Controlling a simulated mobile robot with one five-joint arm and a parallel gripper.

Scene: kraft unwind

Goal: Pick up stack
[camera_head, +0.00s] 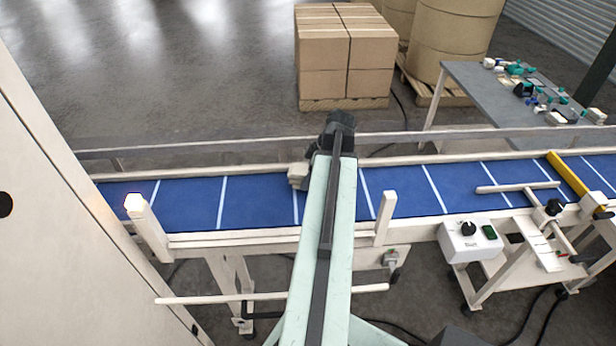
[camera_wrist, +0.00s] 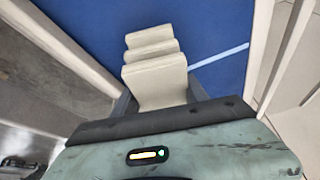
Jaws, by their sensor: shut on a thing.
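The stack (camera_wrist: 155,75) is a few pale beige, block-like pieces set close together, seen over the blue conveyor belt in the wrist view. In the head view the stack (camera_head: 298,174) shows just left of my arm, partly hidden by it. My gripper (camera_wrist: 158,98) is shut on the stack, with a dark finger on each side of its near end. In the head view my gripper (camera_head: 309,172) is mostly hidden behind my pale green arm. I cannot tell whether the stack touches the belt.
The blue belt (camera_head: 255,198) with white cross lines runs left to right between rails (camera_head: 420,213). A post with a lit top (camera_head: 134,203) stands at left, a control box (camera_head: 469,240) at right. Cartons (camera_head: 345,55) and a cluttered table (camera_head: 470,85) stand behind.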

